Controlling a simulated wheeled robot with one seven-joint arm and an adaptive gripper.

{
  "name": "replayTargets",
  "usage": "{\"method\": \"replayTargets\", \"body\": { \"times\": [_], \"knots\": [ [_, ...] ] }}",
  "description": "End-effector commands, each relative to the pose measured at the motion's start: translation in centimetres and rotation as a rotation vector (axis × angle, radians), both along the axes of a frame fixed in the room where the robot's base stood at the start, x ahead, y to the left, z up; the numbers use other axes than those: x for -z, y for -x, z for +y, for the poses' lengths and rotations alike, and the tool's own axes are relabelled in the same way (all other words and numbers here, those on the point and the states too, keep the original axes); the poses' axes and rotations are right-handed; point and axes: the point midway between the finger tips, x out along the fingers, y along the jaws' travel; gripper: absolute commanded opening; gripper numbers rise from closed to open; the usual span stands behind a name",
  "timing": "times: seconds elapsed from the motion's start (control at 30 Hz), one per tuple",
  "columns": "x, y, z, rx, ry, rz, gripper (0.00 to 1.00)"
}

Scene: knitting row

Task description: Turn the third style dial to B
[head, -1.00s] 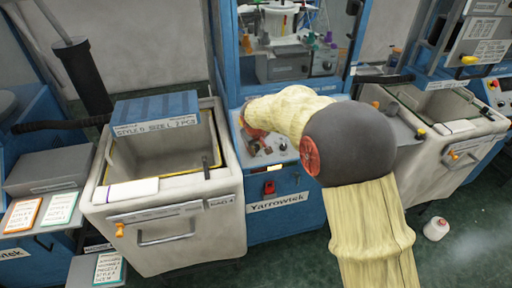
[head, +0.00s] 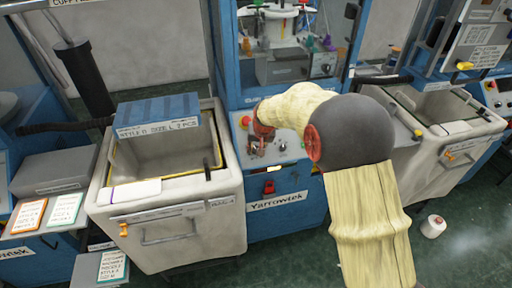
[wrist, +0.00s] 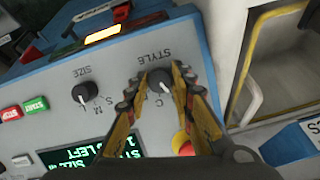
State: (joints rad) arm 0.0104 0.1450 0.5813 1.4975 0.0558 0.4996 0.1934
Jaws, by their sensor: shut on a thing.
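The style dial (wrist: 159,79) is a dark knob with a pale pointer line on a blue-grey panel, seen upside down in the wrist view. A letter C shows beside it; its other letters are hidden by the fingers. My gripper (wrist: 158,84) has its two orange-and-black fingers closed on the knob's sides. In the head view my gripper (head: 260,135) is at the control panel (head: 285,146) of the middle blue machine, and the dial under it is hidden. I cannot read which letter the pointer meets.
The size dial (wrist: 85,93) is beside the style dial. A red emergency knob (wrist: 182,143) is close to one finger. Green (wrist: 36,105) and red (wrist: 12,113) buttons and a lit display (wrist: 95,153) share the panel. A grey bin (head: 170,240) stands left of the machine.

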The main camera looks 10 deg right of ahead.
Motion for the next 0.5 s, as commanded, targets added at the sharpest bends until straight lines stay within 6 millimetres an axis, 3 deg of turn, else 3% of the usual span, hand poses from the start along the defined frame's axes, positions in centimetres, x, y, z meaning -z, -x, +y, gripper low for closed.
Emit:
{"method": "replayTargets", "body": {
  "times": [0.5],
  "knots": [
    [0.03, 0.00, -0.03, 0.060, -0.048, 0.000, 0.00]
  ]
}}
